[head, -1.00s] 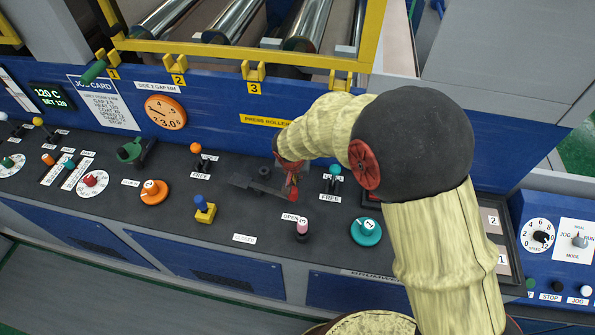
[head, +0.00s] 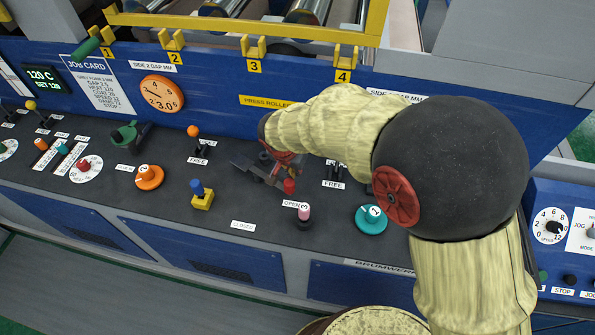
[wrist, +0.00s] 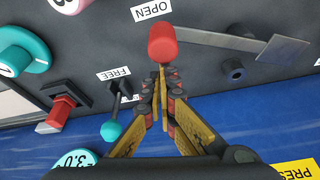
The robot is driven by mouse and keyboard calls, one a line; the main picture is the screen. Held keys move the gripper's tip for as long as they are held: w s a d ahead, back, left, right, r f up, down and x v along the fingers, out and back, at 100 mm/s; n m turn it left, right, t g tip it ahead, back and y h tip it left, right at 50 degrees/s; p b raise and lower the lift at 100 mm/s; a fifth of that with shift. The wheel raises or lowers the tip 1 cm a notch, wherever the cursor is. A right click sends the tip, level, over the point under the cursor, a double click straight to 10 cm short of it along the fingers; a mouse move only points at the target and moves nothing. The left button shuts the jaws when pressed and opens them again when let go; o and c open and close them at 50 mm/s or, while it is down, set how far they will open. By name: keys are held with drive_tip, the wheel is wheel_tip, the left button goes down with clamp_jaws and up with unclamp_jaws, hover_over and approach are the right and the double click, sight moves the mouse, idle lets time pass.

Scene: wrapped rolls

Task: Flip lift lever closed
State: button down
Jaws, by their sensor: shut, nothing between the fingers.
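The lift lever is a flat grey bar (wrist: 243,42) with a red knob (wrist: 162,43) at its end. In the head view the red knob (head: 289,187) stands just above the OPEN label (head: 291,204), on the black panel. The CLOSED label (head: 242,225) is lower left of it. My gripper (head: 284,172) is low over the panel at the knob, partly hiding the bar. In the wrist view my gripper (wrist: 161,72) has its fingertips together right behind the knob, with nothing between them. I cannot tell whether they touch the knob.
A pink-topped knob (head: 303,214) and a teal dial (head: 371,219) stand close on the right. A blue-and-yellow switch (head: 202,195) is to the left. A teal-tipped toggle (wrist: 112,130) is beside my fingers. The panel around the CLOSED label is clear.

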sight(287, 191)
drive_tip(key=s+a+m+b, duration=0.1)
drive_tip(key=s+a+m+h+b, duration=0.1)
drive_tip(key=s+m+b, duration=0.1)
drive_tip(key=s+a+m+g+b, duration=0.1)
drive_tip(key=s+m+b, duration=0.1)
drive_tip(key=shift+s+a+f, duration=0.1)
drive_tip(key=shift+s+f, duration=0.05)
drive_tip(key=shift+s, duration=0.1)
drive_tip(key=s+a+m+g+h, duration=0.1)
drive_tip(key=s+a+m, duration=0.3)
drive_tip(key=a, duration=0.4)
drive_tip(key=shift+m+g+p, duration=0.3)
drive_tip(key=shift+m+p, duration=0.15)
drive_tip(key=shift+m, duration=0.45)
drive_tip(key=shift+a+r, duration=0.2)
